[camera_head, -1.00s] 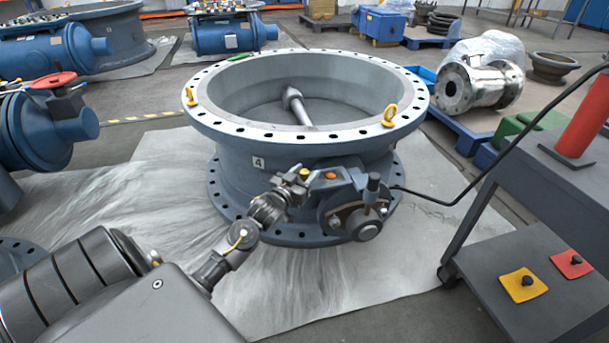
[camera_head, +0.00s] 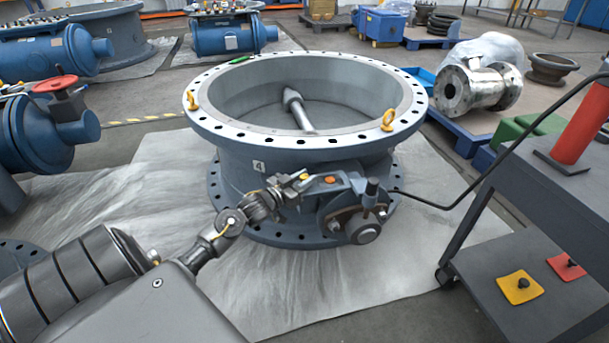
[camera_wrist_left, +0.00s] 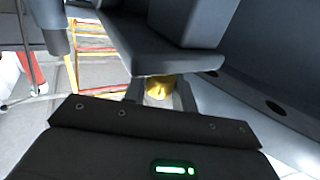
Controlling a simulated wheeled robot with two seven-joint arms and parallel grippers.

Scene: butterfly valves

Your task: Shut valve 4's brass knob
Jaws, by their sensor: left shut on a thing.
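Valve 4 (camera_head: 285,145) is a large blue-grey ring body standing on a sheet, with a plate (camera_head: 258,166) marked 4 on its side. Its brass knob is small and mostly hidden by my gripper in the head view; a yellow bit (camera_head: 304,176) shows at the fingertips. In the left wrist view the brass knob (camera_wrist_left: 158,88) sits between my fingers. My left gripper (camera_head: 300,182) is shut on the brass knob, left of the valve's grey side mechanism (camera_head: 362,215). My right gripper is not in view.
An orange cap (camera_head: 330,179) sits just right of my gripper. A black cable (camera_head: 445,203) runs from the mechanism to a grey cart (camera_head: 480,240) on the right. Yellow lifting eyes (camera_head: 388,120) stand on the upper flange. Blue valves stand at the left.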

